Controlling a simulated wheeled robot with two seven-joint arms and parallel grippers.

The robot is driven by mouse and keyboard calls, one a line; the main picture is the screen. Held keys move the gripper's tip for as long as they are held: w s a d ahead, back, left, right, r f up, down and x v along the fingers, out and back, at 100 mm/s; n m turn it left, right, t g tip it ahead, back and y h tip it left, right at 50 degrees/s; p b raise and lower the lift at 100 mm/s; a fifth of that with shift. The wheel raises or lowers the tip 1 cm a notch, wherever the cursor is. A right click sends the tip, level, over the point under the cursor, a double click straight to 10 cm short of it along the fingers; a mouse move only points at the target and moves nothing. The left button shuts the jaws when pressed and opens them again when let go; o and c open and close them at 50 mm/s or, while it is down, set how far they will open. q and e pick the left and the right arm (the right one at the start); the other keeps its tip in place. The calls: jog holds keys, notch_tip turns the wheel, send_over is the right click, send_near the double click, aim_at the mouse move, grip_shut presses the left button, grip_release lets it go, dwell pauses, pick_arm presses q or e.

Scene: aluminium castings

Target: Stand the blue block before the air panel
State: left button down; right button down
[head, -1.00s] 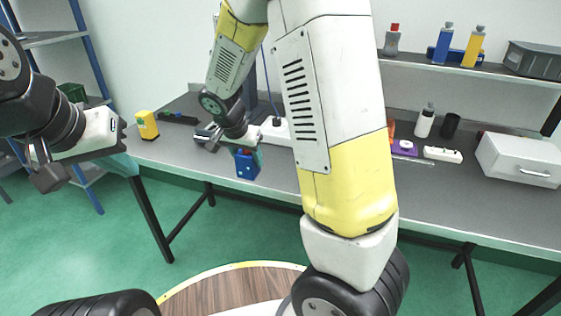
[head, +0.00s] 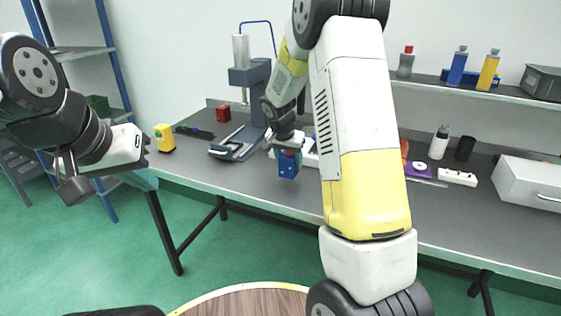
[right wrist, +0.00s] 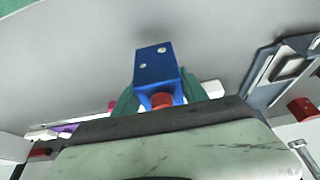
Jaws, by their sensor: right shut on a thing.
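The blue block (head: 288,165) is held in my right gripper (head: 287,150), which hangs over the front part of the grey bench. In the right wrist view the blue block (right wrist: 157,66) shows a face with small holes, between green fingers (right wrist: 160,95) shut on its sides. A red round part (right wrist: 162,100) shows by the block at the fingers. My left gripper (head: 145,176) is at the left, near the bench's left corner; its opening is unclear. I cannot clearly make out the air panel; my right arm hides part of the bench back. A white item (head: 310,159) shows behind my right gripper.
A grey press (head: 250,78) with a blue hose stands left of the held block. A yellow block (head: 164,138) and a red cube (head: 223,113) are further left. A white power strip (head: 457,177), bottles and a white case (head: 530,184) are right.

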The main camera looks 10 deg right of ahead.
aim_at(290, 168)
jog(key=shift+w+d, duration=0.2)
jog(key=shift+d, duration=0.05)
jog(key=shift+w+f, duration=0.1)
jog(key=shift+f, duration=1.65)
jog(key=shift+f, duration=0.15)
jog(key=c, duration=0.6)
grip_release()
